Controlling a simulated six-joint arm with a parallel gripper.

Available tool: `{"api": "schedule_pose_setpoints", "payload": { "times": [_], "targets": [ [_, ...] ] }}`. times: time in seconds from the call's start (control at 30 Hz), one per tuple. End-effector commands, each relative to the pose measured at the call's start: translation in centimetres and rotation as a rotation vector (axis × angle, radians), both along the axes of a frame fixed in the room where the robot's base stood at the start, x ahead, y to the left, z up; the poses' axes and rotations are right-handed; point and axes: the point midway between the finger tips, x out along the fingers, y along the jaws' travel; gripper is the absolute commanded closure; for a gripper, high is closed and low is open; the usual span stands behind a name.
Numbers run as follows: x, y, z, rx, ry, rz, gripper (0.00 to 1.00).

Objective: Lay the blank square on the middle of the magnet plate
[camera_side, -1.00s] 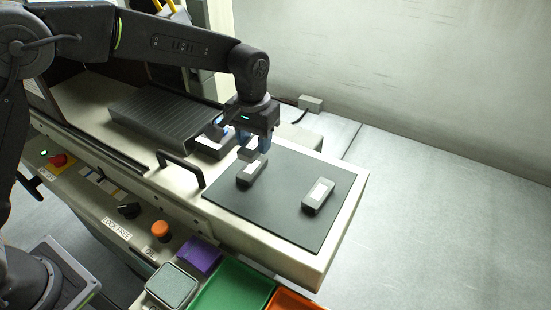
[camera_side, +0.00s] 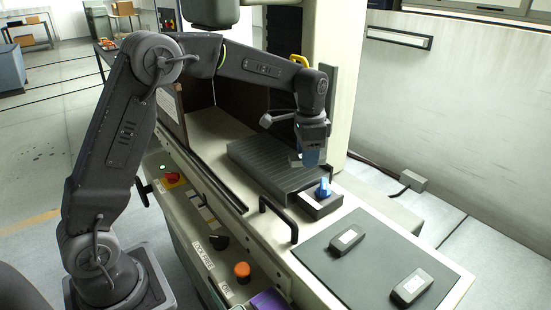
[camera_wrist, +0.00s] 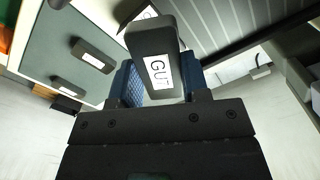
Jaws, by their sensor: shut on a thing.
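My gripper (camera_side: 311,157) is over the ribbed dark magnet plate (camera_side: 262,162) in the side view, towards its right-hand long edge. It is shut on a dark blank with a white label reading GUT (camera_wrist: 157,70). The blue fingers are on either side of it in the wrist view. The gripper mostly hides the blank in the side view, and I cannot tell whether it touches the plate. The plate's ribs show at upper right in the wrist view (camera_wrist: 225,42).
A small box with a blue knob (camera_side: 323,189) stands at the plate's near end. A black handle (camera_side: 279,217) rises beside it. Two labelled blanks, one (camera_side: 347,240) and another (camera_side: 412,288), lie on a dark mat (camera_side: 375,262).

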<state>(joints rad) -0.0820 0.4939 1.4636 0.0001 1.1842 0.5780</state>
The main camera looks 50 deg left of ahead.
Motion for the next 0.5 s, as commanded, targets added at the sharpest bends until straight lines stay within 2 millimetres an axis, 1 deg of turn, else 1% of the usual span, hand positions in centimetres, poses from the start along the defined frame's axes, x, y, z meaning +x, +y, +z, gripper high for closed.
{"api": "schedule_pose_setpoints", "payload": {
  "times": [0.03,0.1,0.27,0.5],
  "targets": [
    [0.1,1.9,0.4,0.001,-0.005,-0.052,0.99],
    [0.0,4.1,0.7,0.001,-0.005,-0.145,0.99],
    [-0.6,9.2,1.3,0.002,-0.005,-0.357,0.99],
    [-2.6,16.6,2.3,0.002,-0.003,-0.675,0.99]
  ]
}}
